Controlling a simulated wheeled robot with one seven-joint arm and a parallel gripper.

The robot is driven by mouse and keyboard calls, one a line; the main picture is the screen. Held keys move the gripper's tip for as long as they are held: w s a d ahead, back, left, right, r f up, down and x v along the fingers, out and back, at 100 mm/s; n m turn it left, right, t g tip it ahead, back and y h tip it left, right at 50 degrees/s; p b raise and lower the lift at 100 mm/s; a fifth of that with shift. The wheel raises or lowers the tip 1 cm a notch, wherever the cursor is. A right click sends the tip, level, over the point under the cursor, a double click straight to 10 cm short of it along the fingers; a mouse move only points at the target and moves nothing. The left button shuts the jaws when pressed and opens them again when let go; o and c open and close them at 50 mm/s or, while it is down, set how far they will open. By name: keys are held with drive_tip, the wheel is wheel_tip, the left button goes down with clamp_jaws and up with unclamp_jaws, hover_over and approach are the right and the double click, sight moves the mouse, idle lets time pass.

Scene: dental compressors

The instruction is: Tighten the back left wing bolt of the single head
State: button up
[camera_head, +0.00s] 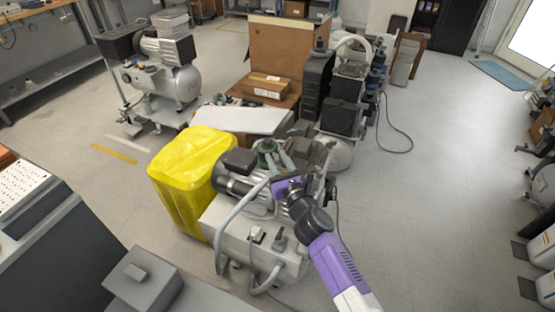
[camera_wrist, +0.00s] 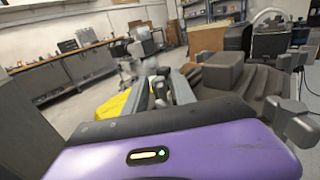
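The compressor with the single head (camera_head: 312,152) stands in the middle of the head view. Its ribbed grey-brown head also fills the right of the wrist view (camera_wrist: 245,80). My gripper (camera_head: 270,150) reaches over the unit from the front, beside the head's left side, near a small green part (camera_head: 266,146). In the wrist view my gripper's two grey fingers (camera_wrist: 160,80) stand apart at their bases, with a small grey piece showing between them. I cannot tell whether they touch it or whether it is the back left wing bolt.
A yellow bin (camera_head: 185,170) stands close on the left of the unit. A hose (camera_head: 235,215) loops over its front. Cardboard boxes (camera_head: 265,86) and another compressor (camera_head: 165,75) stand behind. A grey cabinet (camera_head: 60,250) is at front left.

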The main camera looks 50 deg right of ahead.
clamp_jaws()
